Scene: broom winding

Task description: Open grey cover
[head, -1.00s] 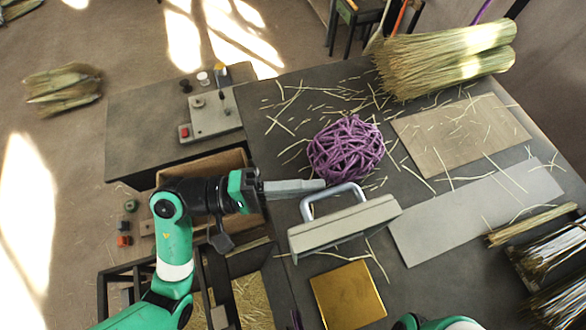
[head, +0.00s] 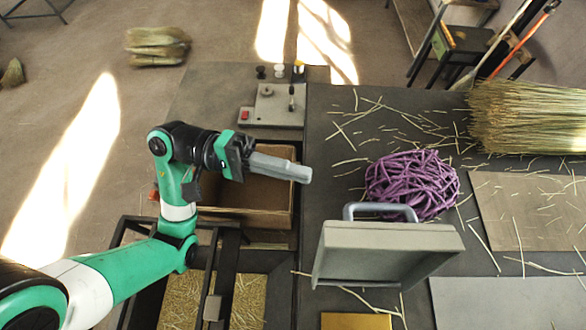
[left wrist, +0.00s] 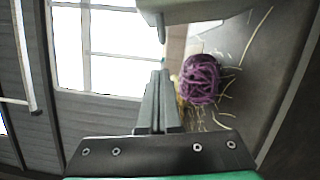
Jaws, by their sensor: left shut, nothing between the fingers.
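The grey cover (head: 375,252) is on the dark table at the lower middle of the head view. It stands tilted up, with its grey handle (head: 380,208) along its top edge. My left gripper (head: 308,174) is shut and empty. In the head view it appears up and left of the handle, apart from it. In the left wrist view the closed fingers (left wrist: 158,75) point up the picture, and a pale grey part, seemingly the cover, shows at the top. My right gripper is not in view.
A purple twine ball (head: 412,184) sits just behind the cover. A bundle of straw (head: 530,118) lies at the back right. A cardboard box (head: 262,190) is below my left arm. A gold block (head: 356,322) lies in front. Loose straw is scattered about.

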